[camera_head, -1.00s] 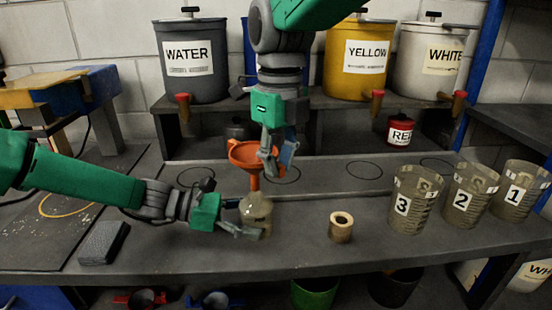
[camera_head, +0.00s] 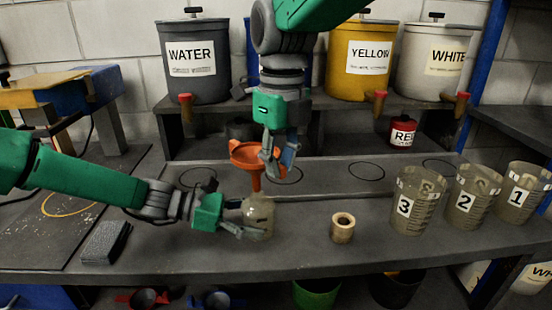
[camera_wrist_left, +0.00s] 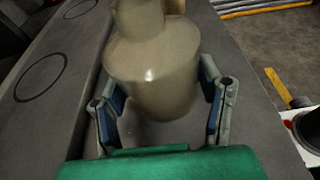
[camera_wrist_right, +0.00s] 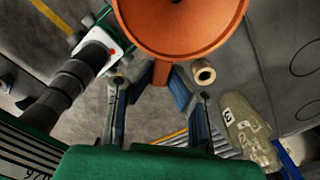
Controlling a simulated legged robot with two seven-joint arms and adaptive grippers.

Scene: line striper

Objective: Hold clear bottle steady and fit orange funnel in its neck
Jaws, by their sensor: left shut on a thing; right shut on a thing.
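The clear bottle (camera_head: 262,216) stands on the bench, and my left gripper (camera_head: 248,231) is shut around its body. It fills the space between the left fingers (camera_wrist_left: 160,105) in the left wrist view. The orange funnel (camera_head: 256,165) is held upright by my right gripper (camera_head: 270,160), with the fingers at its right side. Its bowl (camera_wrist_right: 180,22) fills the top of the right wrist view, above the right fingers (camera_wrist_right: 160,90). The funnel's spout points down at the bottle's neck. I cannot tell whether the spout tip is inside the neck or just above it.
Numbered beakers 3 (camera_head: 414,203), 2 (camera_head: 470,198) and 1 (camera_head: 521,193) stand at the right. A tan ring (camera_head: 342,229) sits right of the bottle. A grey block (camera_head: 106,242) lies at the left. Paint buckets, including WATER (camera_head: 192,65), stand on the shelf behind.

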